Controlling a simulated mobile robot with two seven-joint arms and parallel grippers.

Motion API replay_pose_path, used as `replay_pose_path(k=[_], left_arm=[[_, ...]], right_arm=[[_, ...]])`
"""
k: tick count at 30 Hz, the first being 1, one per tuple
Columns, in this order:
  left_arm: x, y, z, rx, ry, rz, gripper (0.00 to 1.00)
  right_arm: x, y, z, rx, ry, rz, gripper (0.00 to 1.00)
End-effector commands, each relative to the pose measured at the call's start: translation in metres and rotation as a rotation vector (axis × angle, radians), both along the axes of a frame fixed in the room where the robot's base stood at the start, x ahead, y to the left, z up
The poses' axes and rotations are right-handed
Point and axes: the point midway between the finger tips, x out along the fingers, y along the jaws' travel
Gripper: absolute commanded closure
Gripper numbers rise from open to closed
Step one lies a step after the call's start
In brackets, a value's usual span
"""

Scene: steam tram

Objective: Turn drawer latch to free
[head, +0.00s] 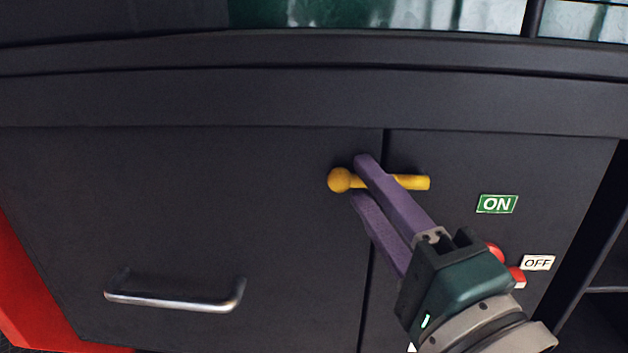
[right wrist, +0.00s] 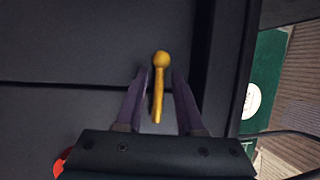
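The yellow drawer latch (head: 412,182) is a bar with a ball at its left end. It lies about level across the seam between the wide drawer front (head: 200,210) and the narrower panel at right. My right gripper (head: 360,179) reaches in from the lower right, with one purple finger crossing in front of the bar and the other below it. In the right wrist view the latch (right wrist: 158,90) stands between the two fingers, with a visible gap on each side, so the gripper is open. My left gripper is not in view.
A metal handle (head: 175,299) is on the lower drawer front. A green ON label (head: 497,204) and a white OFF label (head: 537,262) are on the right panel, beside a red part (head: 517,277) partly hidden by my gripper. A ledge (head: 200,95) runs above.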

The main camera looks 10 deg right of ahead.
Motion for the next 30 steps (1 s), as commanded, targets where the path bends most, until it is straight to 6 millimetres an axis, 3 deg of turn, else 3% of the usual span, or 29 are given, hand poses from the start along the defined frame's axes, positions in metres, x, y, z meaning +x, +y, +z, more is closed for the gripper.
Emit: replay_pose_path(k=[1,9,30], left_arm=[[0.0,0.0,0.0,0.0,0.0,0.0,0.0],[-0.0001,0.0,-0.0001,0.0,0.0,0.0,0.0],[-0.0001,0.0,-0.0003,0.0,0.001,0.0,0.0]], right_arm=[[-0.0002,0.0,-0.0001,0.0,0.0,0.0,0.7],[-0.0003,0.0001,-0.0001,0.0,0.0,0.0,1.0],[-0.0003,0.0003,0.0,0.0,-0.001,0.001,1.0]])
